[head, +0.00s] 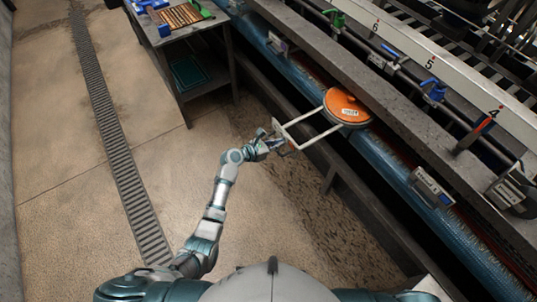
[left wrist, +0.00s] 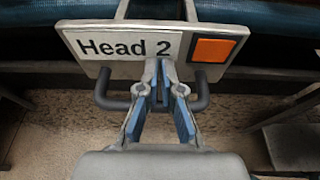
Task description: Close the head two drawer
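The head two drawer is pulled out from the machine. Its pale front plate (left wrist: 120,46) carries a "Head 2" label and an orange square (left wrist: 213,50), with a dark bar handle (left wrist: 204,92) below. In the head view two white rails (head: 303,118) run from the plate to a round orange scrubber head (head: 345,106) at the machine's edge. My left gripper (head: 268,143) is at the drawer front. In the left wrist view its fingers (left wrist: 166,70) look shut, tips together over the handle and against or just before the plate. They hide the handle's middle. My right gripper is out of view.
A long concrete-topped machine frame (head: 400,110) with blue rollers (head: 395,165) fills the right side. A grey workbench (head: 178,30) with tools stands at the upper left. Open floor with a drain grate (head: 110,130) lies to the left.

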